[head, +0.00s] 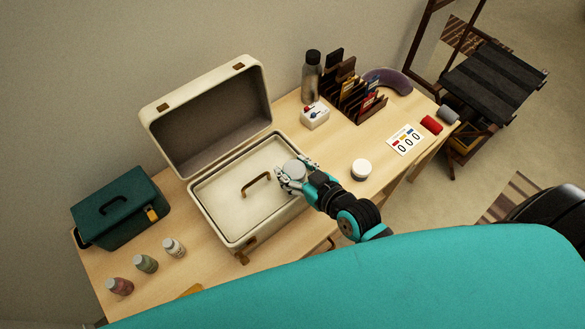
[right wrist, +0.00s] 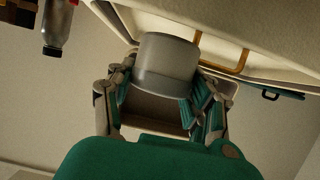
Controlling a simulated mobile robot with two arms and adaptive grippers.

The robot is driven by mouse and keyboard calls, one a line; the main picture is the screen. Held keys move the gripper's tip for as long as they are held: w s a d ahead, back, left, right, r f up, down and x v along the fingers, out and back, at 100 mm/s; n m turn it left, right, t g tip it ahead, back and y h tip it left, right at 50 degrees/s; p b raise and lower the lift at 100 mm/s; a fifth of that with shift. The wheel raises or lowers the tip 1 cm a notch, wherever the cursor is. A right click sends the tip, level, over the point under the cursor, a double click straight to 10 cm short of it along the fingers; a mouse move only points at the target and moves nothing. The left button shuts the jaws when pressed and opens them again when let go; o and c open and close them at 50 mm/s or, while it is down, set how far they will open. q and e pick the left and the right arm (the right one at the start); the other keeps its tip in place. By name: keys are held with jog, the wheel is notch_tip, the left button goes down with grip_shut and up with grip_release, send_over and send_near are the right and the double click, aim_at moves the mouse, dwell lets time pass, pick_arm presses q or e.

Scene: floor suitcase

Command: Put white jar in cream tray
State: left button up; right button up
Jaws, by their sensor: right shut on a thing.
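My right gripper (head: 291,179) is shut on a white jar (head: 294,169), a short cylinder with a grey top. It holds the jar at the right side of the cream tray (head: 228,201), which lies in the open cream suitcase and has a brown handle. In the right wrist view the jar (right wrist: 166,62) sits between the fingers (right wrist: 160,98). I cannot tell whether the jar touches the tray. My left gripper is not in view.
The raised suitcase lid (head: 208,119) stands behind the tray. A green box (head: 120,208) and several small bottles (head: 145,264) are at left. A grey bottle (head: 311,76), a card organiser (head: 362,98) and a small white box (head: 315,115) stand at the back right.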

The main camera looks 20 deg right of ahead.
aim_at(293, 173)
jog(key=shift+w, duration=0.35)
jog(key=f, duration=0.3)
jog(key=shift+w, duration=0.35)
jog(key=shift+f, duration=0.3)
jog(key=shift+f, duration=0.1)
jog(key=o, duration=1.2)
jog(key=shift+r+p, duration=0.2)
jog(key=shift+p, duration=0.15)
jog(key=b+v, duration=0.1)
jog(key=v, duration=1.1)
jog(key=shift+f+b, duration=0.15)
jog(key=shift+b, duration=0.15)
